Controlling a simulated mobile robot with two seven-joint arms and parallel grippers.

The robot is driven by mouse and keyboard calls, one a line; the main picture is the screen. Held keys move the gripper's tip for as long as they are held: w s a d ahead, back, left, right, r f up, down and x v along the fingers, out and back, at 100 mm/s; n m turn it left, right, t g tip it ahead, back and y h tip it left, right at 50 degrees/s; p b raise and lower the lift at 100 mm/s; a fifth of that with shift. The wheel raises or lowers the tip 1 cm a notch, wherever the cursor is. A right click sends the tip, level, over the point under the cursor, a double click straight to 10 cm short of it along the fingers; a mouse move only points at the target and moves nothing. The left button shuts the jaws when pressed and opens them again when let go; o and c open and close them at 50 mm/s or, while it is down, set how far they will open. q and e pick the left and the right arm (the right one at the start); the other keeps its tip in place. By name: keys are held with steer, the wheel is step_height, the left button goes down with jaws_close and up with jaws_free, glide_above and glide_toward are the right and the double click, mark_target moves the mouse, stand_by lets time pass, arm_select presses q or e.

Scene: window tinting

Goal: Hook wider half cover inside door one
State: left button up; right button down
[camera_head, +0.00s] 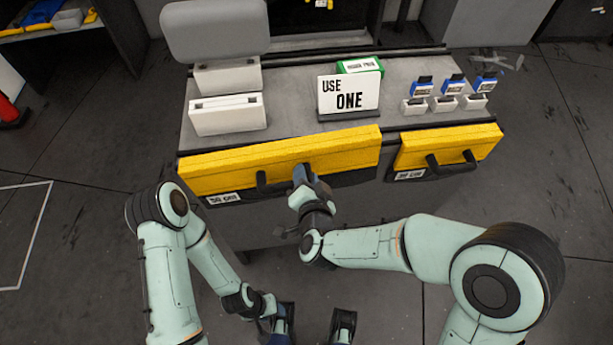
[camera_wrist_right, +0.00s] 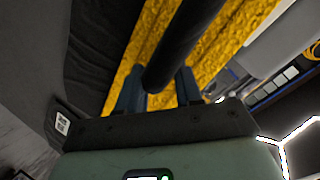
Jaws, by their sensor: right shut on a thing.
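The wider yellow half cover (camera_head: 225,170) lies along the front edge of the grey cabinet top, with a small label, seemingly "50 cm", at its left end. A black handle (camera_head: 275,186) sticks out from its front. My right gripper (camera_head: 303,176) is shut on the right part of this handle. In the right wrist view, the two fingers of my right gripper (camera_wrist_right: 160,92) sit on either side of the black handle bar (camera_wrist_right: 186,40), with yellow behind. My left gripper (camera_head: 314,322) is open and empty low in the head view. No door marked one is recognisable.
A narrower yellow cover (camera_head: 447,146) with its own handle lies to the right. A sign reading "USE ONE" (camera_head: 348,95), white boxes (camera_head: 228,115), a green box (camera_head: 360,66) and several blue-and-white items (camera_head: 453,88) stand on the cabinet top (camera_head: 290,125).

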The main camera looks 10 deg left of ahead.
steer(key=s+d+b, duration=0.1)
steer(key=s+d, duration=0.1)
steer(key=s, duration=0.5)
steer(key=shift+s, duration=0.4)
stand_by(0.4)
steer(key=c, duration=1.8)
jaws_free()
steer(key=shift+d, duration=0.1)
steer(key=o, duration=0.4)
